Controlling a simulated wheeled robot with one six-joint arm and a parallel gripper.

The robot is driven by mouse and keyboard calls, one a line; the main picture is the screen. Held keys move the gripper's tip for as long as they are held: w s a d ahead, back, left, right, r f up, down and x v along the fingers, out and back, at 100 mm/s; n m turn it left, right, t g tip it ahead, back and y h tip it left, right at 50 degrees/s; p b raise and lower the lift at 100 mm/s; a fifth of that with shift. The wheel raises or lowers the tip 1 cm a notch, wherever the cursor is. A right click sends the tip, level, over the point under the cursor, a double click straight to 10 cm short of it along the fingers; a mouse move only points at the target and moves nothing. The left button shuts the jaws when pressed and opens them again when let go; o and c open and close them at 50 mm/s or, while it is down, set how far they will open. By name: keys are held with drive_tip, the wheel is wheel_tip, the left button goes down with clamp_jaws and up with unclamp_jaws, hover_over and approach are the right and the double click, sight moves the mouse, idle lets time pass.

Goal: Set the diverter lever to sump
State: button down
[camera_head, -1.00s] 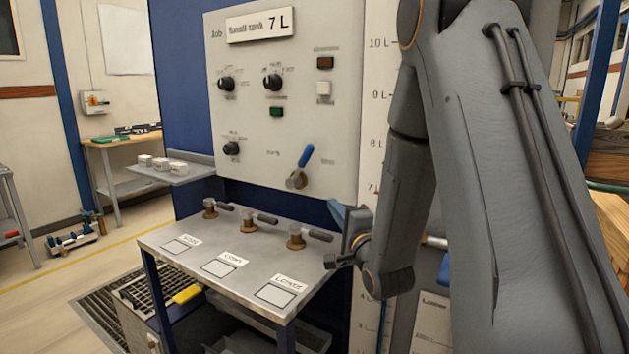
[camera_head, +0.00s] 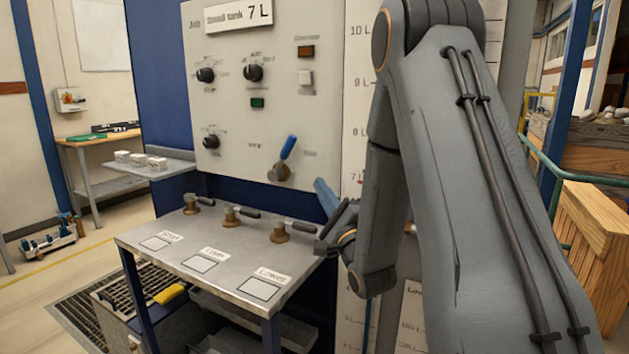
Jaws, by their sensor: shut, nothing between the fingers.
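The diverter lever is a blue-handled lever (camera_head: 288,147) on a round metal hub low on the front of the grey panel (camera_head: 225,115). Its handle points up and leans slightly right. Small labels sit on either side of it, too blurred to read. My gripper (camera_head: 326,240) is below and right of the lever, near the right end of the metal bench top, and apart from the lever. It is shut and empty. My wrist partly hides it.
Three small valves with dark handles, the right one a brass-based valve (camera_head: 279,232), stand on the metal bench (camera_head: 190,262) below the panel. A white level scale (camera_head: 359,90) stands right of the panel, partly behind my arm. A small shelf (camera_head: 150,170) juts out at left.

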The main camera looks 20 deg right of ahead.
sight(284, 158)
drive_tip(key=w+a+r+p, duration=0.2)
drive_tip(key=w+r, duration=0.3)
drive_tip(key=w, duration=0.4)
drive_tip(key=shift+w+a+r+p, duration=0.25)
drive_tip(key=shift+a+p, duration=0.1)
drive_tip(key=shift+a, duration=0.45)
drive_tip(key=shift+d+r, duration=0.15)
